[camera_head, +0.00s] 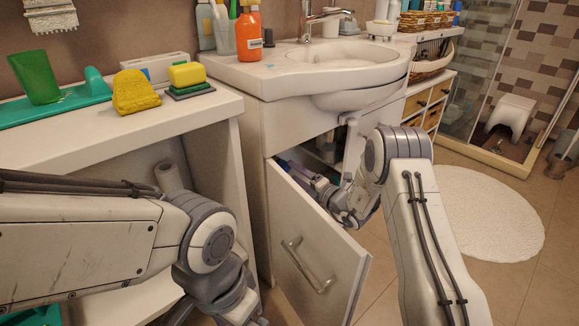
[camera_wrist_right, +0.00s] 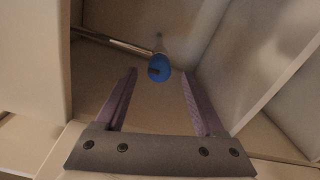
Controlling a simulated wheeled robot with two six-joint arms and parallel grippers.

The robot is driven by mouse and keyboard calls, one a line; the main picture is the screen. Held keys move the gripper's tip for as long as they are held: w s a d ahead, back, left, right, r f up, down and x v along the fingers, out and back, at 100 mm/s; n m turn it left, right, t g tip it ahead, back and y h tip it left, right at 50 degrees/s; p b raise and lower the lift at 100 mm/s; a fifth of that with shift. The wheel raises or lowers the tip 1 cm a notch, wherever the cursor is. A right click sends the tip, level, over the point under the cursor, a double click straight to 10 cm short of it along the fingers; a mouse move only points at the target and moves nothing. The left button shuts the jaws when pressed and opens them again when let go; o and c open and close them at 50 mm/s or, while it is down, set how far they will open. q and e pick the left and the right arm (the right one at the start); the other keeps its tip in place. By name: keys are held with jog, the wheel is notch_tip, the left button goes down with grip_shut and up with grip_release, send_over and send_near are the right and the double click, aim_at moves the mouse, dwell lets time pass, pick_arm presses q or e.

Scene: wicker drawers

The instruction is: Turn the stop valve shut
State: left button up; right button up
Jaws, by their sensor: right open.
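The stop valve (camera_wrist_right: 159,68) has a round blue handle with a dark mark or slot on its face. How far the fingertips are from the handle in depth I cannot tell. In the head view the right gripper (camera_head: 295,174) reaches into the cabinet. My left gripper is out of frame at the bottom.
The cabinet door (camera_head: 310,250) stands open below the sink (camera_head: 345,55), near my right arm. Cabinet walls (camera_wrist_right: 285,85) flank the gripper. A white side unit (camera_head: 100,135) with sponges and a green cup stands left. A round rug (camera_head: 490,215) lies right.

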jog(key=p+v, duration=0.1)
jog(key=v, duration=0.5)
